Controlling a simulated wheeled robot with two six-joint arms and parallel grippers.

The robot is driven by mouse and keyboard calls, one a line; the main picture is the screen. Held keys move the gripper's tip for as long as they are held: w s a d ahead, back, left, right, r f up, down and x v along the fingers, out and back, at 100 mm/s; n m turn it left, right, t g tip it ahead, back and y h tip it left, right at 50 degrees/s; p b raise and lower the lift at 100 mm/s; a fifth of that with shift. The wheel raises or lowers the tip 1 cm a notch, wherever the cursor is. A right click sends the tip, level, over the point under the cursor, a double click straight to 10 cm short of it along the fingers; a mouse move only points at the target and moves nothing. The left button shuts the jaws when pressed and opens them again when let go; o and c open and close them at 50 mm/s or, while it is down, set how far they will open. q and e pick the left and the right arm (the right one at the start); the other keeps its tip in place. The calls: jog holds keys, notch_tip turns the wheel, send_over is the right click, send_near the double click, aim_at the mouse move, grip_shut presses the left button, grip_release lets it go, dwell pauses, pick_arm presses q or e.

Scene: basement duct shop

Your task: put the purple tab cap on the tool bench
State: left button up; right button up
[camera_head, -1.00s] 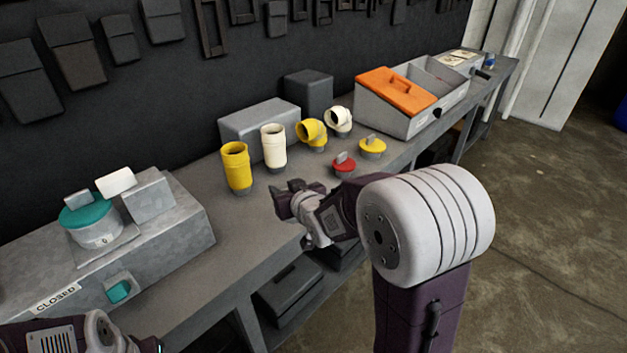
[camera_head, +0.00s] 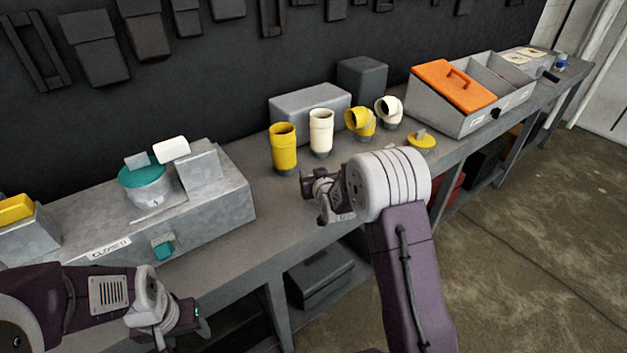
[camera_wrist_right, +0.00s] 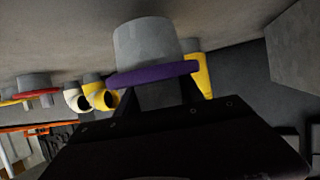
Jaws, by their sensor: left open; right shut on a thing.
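The purple tab cap (camera_wrist_right: 152,74) shows in the right wrist view, with a purple rim and a grey round plug. My right gripper (camera_head: 309,186) is shut on its tab, which sits between the fingers. In the head view the gripper is over the front part of the tool bench (camera_head: 225,248), and I cannot make out the cap there. I cannot tell whether its plug touches the bench top. My left gripper (camera_head: 192,318) is open and empty, in front of the bench at lower left.
Yellow (camera_head: 284,148) and cream (camera_head: 321,133) pipes, a yellow elbow (camera_head: 361,122), a white elbow (camera_head: 389,111) and a yellow cap (camera_head: 421,141) stand on the bench. A red cap (camera_wrist_right: 36,93) shows in the wrist view. A metal box with a teal cap (camera_head: 141,175) is left; an orange-lidded bin (camera_head: 455,87) right.

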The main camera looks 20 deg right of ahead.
notch_tip(320, 180, down, 2)
jog(key=shift+w+f, duration=0.15)
jog(key=shift+f, duration=0.15)
jog(key=o, duration=1.4)
